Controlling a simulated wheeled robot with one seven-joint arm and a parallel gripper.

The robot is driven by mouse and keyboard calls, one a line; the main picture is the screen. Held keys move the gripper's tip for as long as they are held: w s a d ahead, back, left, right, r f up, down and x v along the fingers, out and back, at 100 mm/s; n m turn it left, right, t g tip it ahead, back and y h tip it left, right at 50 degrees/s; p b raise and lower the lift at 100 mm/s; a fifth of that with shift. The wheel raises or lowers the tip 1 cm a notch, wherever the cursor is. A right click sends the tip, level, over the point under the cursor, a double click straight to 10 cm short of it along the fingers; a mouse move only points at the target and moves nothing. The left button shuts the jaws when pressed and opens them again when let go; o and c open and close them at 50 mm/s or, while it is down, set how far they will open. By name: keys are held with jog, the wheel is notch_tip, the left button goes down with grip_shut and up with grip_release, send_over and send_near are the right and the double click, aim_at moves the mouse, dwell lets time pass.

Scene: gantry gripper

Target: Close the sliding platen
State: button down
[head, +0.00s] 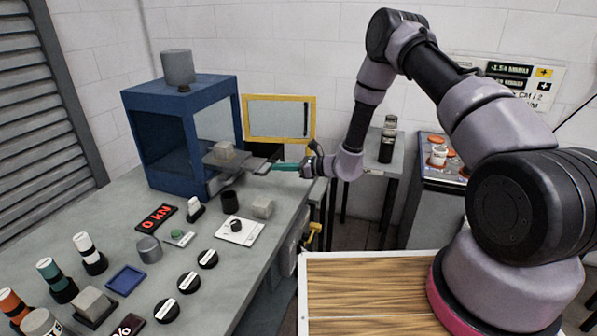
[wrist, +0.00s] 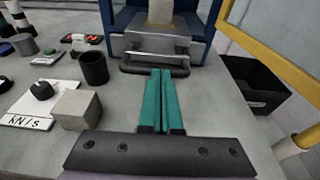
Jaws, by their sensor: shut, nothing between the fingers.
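The sliding platen (head: 232,162) is a grey plate standing out from the front of the blue press (head: 160,102), with a grey block (head: 224,150) on it. In the wrist view the platen (wrist: 135,44) is straight ahead, with its dark bar handle (wrist: 128,68) across the front. My gripper (head: 274,166) is shut and empty, its teal fingers pointing at the handle. In the wrist view its fingertips (wrist: 161,71) are at the handle's middle. I cannot tell whether they touch it. The platen's rear is hidden inside the press.
A yellow-framed guard door (head: 280,97) stands open right of the press. A black cup (head: 230,200), a grey cube (head: 263,208) and a white plate with a knob (head: 240,230) are on the bench near the platen. A black bin (wrist: 254,84) is at right.

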aim_at(242, 159)
jog(key=r+x, duration=0.1)
jog(key=x, duration=0.7)
jog(key=r+x, duration=0.1)
jog(key=x, duration=0.3)
jog(key=shift+w+a+r, duration=0.25)
jog(key=shift+w+a, duration=0.1)
jog(key=shift+a, duration=0.25)
jog(key=shift+w+a+r, duration=0.1)
jog(key=shift+a+r, duration=0.05)
jog(key=shift+a, duration=0.2)
jog(key=shift+a+r, duration=0.1)
